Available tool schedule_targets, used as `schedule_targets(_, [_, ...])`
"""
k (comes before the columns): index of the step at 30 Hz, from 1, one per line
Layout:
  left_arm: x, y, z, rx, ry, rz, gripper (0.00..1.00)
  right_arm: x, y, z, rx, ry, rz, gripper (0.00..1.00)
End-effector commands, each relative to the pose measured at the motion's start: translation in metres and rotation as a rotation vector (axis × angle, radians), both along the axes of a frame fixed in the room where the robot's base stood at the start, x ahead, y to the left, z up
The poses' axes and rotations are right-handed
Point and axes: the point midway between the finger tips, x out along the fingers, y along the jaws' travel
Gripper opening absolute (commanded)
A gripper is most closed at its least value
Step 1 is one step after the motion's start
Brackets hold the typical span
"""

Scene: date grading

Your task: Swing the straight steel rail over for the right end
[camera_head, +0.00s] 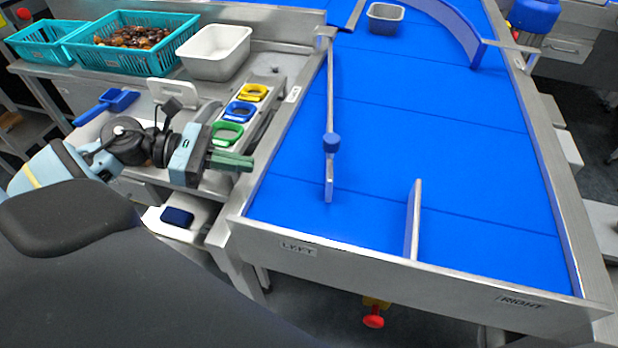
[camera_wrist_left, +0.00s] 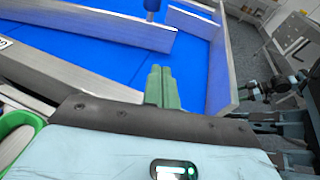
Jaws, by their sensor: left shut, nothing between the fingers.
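The straight steel rail (camera_head: 331,90) runs along the blue belt from a post at the belt's left edge. A blue knob (camera_head: 332,143) stands on it near its free end. That end lies between the belt's left edge and a short upright divider (camera_head: 414,220). The rail also shows in the left wrist view (camera_wrist_left: 100,27). My left gripper (camera_head: 250,163) has green fingers, shut and empty, by the belt's left frame, apart from the rail. Its fingers also show in the left wrist view (camera_wrist_left: 160,72). My right gripper is not in view.
The end plate (camera_head: 400,271) carries LEFT and RIGHT labels. The belt (camera_head: 470,150) is clear around the rail. A curved blue guide (camera_head: 455,30) and a metal tin (camera_head: 385,18) are farther back. Coloured-handled tools (camera_head: 228,132) lie beside my left gripper; a red button (camera_head: 373,321) sits below.

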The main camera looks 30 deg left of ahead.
Motion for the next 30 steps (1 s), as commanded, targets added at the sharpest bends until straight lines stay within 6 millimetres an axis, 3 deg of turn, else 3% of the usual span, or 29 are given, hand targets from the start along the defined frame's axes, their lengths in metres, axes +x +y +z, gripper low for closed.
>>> schedule_targets(6, [-0.01,0.009,0.0,0.038,0.023,-0.034,0.0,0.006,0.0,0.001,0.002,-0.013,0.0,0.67])
schedule_targets(14, [-0.006,0.002,-0.001,0.036,0.02,-0.032,0.0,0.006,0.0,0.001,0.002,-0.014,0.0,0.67])
schedule_targets(30, [0.023,-0.054,-0.019,0.033,0.017,-0.03,0.0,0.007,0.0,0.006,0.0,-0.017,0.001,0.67])
